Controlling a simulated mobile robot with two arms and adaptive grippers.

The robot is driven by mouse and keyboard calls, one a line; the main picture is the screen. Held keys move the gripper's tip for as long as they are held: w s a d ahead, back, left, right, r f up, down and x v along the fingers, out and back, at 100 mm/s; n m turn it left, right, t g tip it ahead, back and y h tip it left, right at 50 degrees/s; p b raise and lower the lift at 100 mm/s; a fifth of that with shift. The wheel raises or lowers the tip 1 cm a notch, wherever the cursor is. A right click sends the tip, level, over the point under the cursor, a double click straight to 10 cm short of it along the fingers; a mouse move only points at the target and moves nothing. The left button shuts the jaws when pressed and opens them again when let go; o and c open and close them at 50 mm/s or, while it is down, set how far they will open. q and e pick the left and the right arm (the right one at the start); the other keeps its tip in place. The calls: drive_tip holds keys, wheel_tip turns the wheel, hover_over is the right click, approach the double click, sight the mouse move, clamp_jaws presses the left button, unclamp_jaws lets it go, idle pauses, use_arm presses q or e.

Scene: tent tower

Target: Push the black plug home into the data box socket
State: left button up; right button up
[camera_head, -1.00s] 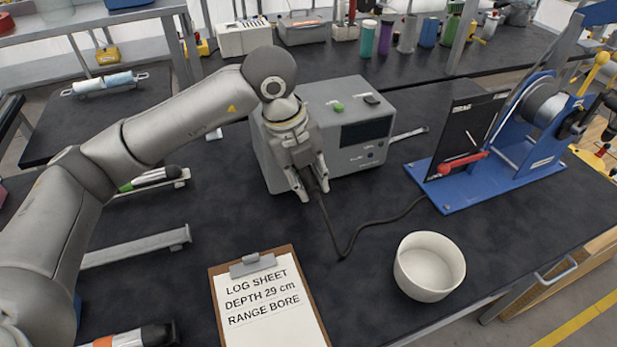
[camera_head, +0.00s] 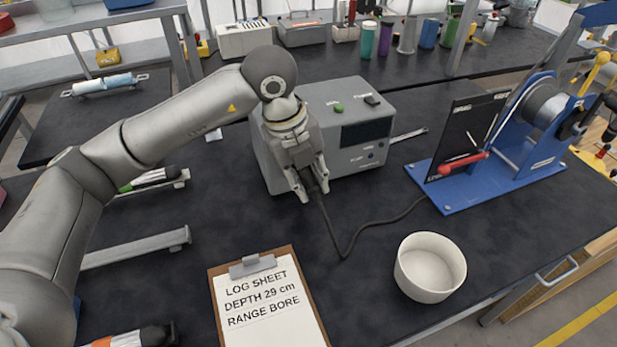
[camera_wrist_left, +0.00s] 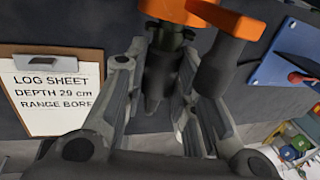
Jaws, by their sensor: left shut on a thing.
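The grey data box (camera_head: 365,107) stands on the dark bench, with a green button on top and a dark display in front. My left gripper (camera_head: 314,192) is at the lower left of its front face, pointing down. It is shut on the black plug (camera_head: 313,186), which is mostly covered by the fingers. The socket is hidden, so I cannot tell how deep the plug sits. In the left wrist view, the left gripper's fingers (camera_wrist_left: 165,100) flank a dark body, with orange parts above that I cannot identify. My right gripper is not in view.
A black cable (camera_head: 345,250) runs from the plug to the blue reel stand (camera_head: 515,175). A white bowl (camera_head: 428,290) and a log-sheet clipboard (camera_head: 265,305) lie in front. Racks with cylinders (camera_head: 150,180) stand at left. Bare bench lies between clipboard and box.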

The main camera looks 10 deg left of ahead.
use_arm(q)
drive_tip(key=shift+w+a, duration=0.2)
drive_tip(key=shift+w, duration=0.1)
idle(0.6)
drive_tip(key=shift+s+d+b, duration=0.2)
drive_tip(key=shift+s+b, duration=0.15)
drive_tip(key=shift+b, duration=0.05)
drive_tip(key=shift+r, duration=0.1)
idle(0.7)
drive_tip(key=shift+b, duration=0.45)
idle(0.8)
drive_tip(key=shift+w+a, duration=0.5)
drive_tip(key=shift+w, duration=0.3)
drive_tip(key=o, duration=1.1)
